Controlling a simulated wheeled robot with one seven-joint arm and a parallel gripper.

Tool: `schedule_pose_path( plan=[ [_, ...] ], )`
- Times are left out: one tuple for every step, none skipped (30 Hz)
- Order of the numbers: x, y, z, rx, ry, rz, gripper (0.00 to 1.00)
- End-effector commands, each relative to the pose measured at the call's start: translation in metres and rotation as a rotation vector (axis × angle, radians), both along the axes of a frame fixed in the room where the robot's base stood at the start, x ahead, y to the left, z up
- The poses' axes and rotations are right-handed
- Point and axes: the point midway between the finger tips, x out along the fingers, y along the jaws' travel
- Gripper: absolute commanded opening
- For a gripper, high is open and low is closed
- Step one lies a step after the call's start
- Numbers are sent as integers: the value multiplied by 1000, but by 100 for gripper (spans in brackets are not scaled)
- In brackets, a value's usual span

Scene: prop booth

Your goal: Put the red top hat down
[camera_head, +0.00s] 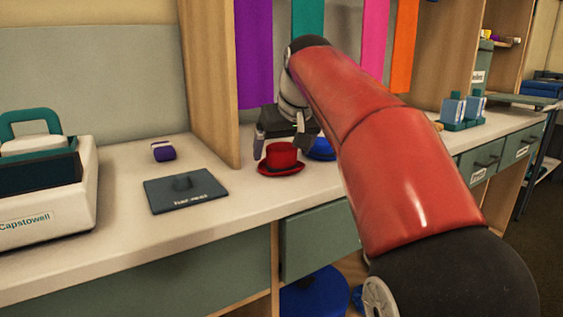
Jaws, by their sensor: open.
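The red top hat (281,158) stands upright on the pale counter, brim down, near the foot of the wooden divider. My gripper (279,147) is open just above and behind the hat, with one finger at its left and one at its right. I cannot tell whether the fingers touch the hat. My red arm reaches in from the lower right and hides the counter to the right of the hat.
A blue hat (321,149) sits close to the right, partly hidden by my arm. A dark labelled pad (186,191) with a knob and a small purple block (163,151) lie to the left. The counter's front strip is clear.

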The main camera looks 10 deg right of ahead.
Motion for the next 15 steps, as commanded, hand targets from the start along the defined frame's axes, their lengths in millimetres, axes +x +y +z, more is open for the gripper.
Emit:
schedule_pose_path(
  plan=[
    [4, 1, -9, 1, 2, 1, 88],
    [6, 1, -12, 1, 2, 1, 88],
    [8, 1, -15, 1, 1, 1, 88],
    [9, 1, -16, 0, 0, 0, 88],
    [9, 2, -16, 0, 0, 0, 88],
    [10, 2, -16, 0, -1, 0, 88],
    [10, 2, -16, 0, -1, 0, 88],
    [10, 2, -15, 0, -1, 0, 88],
    [10, 2, -15, 0, -1, 0, 88],
    [9, 2, -15, 0, -1, 0, 88],
    [9, 2, -15, 0, -1, 0, 85],
    [9, 2, -15, 0, -1, 0, 80],
    [9, 2, -15, 0, -1, 0, 76],
    [9, 2, -15, 0, -1, 0, 72],
    [9, 2, -15, 0, -1, 0, 67]
  ],
)
